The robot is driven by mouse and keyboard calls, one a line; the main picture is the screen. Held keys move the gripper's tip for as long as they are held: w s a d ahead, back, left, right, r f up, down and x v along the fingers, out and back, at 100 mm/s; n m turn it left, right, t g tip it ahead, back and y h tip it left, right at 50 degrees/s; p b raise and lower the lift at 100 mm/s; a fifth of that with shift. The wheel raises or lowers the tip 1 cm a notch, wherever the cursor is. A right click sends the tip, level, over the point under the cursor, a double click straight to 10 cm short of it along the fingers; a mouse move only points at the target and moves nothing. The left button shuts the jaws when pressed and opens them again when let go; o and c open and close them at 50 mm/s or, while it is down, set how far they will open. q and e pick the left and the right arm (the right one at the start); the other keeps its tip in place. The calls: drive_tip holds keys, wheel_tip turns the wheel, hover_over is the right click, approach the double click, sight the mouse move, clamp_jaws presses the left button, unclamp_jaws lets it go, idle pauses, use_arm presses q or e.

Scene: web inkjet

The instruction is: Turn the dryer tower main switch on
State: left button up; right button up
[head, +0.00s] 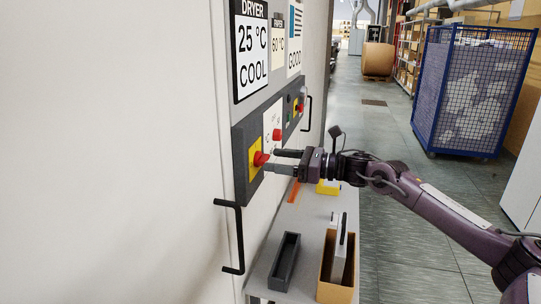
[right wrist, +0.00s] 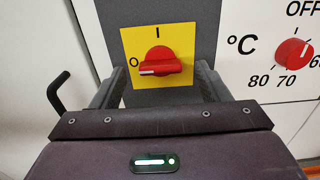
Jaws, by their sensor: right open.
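The main switch is a red rotary knob (head: 260,159) on a yellow plate (head: 254,168) at the near end of the grey control panel. In the right wrist view the red knob (right wrist: 159,62) sits at the centre of the yellow plate (right wrist: 181,38), with its white mark pointing left, toward the O. The I is above it. My right gripper (head: 276,161) is open, in front of the switch. In the wrist view its fingers (right wrist: 158,86) stand on either side of the knob, and I cannot tell whether they touch it. My left gripper is not in view.
A red temperature dial (right wrist: 295,53) sits right of the switch. A black handle (head: 238,236) sticks out below the panel. A low table (head: 262,270) holds a dark tray (head: 285,262) and a cardboard box (head: 336,290). A blue mesh cage (head: 470,90) stands across the aisle.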

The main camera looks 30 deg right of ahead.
sight(262, 160)
drive_tip(key=shift+w+a+r+p, duration=0.2)
drive_tip(key=shift+w+a+p, duration=0.25)
drive_tip(key=shift+w, duration=0.2)
drive_tip(key=shift+w+a+f, duration=0.2)
drive_tip(key=shift+w+a, duration=0.15)
drive_tip(key=c, duration=1)
